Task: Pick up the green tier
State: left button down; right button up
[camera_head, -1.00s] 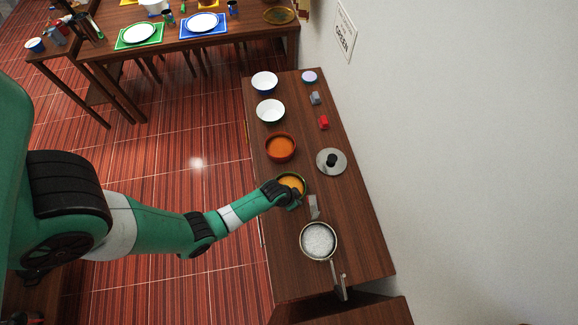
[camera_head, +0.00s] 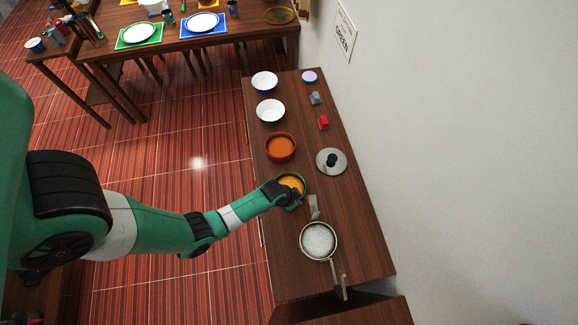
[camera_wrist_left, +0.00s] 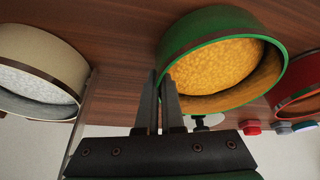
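The green tier (camera_head: 304,177) is a round bowl with a green rim and yellow-orange food inside, on the dark wooden counter. It fills the upper middle of the left wrist view (camera_wrist_left: 205,45). My left gripper (camera_head: 296,204) is at its near side. In the left wrist view the two dark fingers (camera_wrist_left: 160,85) are close together, one on each side of the tier's wall edge, and look shut on it. I cannot tell whether the tier is clear of the counter. My right gripper is not in view.
A pan of rice (camera_head: 319,240) and a small grey object (camera_head: 313,207) are close by. Beyond the tier are a red tier (camera_head: 281,147), a white bowl (camera_head: 270,111), another bowl (camera_head: 264,82) and a grey lid (camera_head: 331,161). The wall bounds the right side.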

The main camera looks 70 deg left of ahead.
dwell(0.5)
pick_arm(q)
jog(key=shift+r+p, duration=0.5)
jog(key=shift+r, duration=0.05)
notch_tip(320, 180, up, 3)
jog(key=shift+p, duration=1.25)
jog(key=s+d+r+p, duration=0.8)
jog(key=d+r+p, duration=0.1)
jog(key=d, duration=0.2)
jog(key=shift+d+p, duration=0.3)
